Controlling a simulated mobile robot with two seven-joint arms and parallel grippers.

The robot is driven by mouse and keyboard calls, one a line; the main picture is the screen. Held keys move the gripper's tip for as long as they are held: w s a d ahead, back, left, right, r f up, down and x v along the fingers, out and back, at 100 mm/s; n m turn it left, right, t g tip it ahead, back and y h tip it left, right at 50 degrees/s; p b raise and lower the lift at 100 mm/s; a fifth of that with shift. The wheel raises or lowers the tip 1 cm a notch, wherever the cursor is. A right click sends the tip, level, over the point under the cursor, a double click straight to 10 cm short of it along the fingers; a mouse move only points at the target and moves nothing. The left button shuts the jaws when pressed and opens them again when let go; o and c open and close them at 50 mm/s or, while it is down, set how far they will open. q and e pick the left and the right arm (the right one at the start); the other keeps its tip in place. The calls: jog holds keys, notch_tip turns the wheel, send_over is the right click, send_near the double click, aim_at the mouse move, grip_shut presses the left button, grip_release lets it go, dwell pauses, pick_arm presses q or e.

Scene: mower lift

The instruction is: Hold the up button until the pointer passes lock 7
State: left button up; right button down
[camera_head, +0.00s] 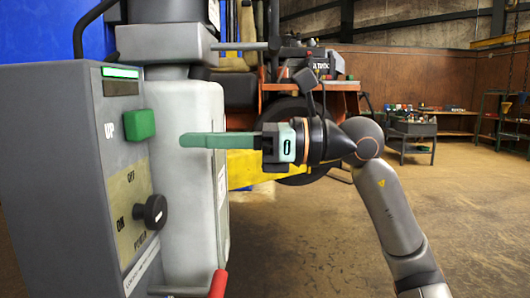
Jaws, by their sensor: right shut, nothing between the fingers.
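The green up button (139,124) sticks out from the grey control box (55,160) at the left, beside the word UP. My right gripper (184,140) comes in from the right with its green fingers shut and empty. Its fingertips point left at the button, a little to its right in the picture, and a gap shows between them. I cannot make out the pointer or any lock number. My left gripper is not in view.
A black knob (151,212) marked ON and OFF sits below the button. A lit green strip (120,72) is at the box's top. A pale lift column (188,175) stands behind the fingers. A red handle (218,284) is below.

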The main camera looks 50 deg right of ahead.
pick_arm(q)
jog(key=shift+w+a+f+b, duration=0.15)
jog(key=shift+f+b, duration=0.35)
jog(key=shift+b, duration=0.1)
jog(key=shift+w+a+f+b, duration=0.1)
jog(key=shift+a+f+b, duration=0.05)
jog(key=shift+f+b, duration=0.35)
pick_arm(e)
jog(key=v, duration=0.7)
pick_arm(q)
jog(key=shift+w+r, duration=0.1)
pick_arm(e)
jog(key=shift+w, duration=0.1)
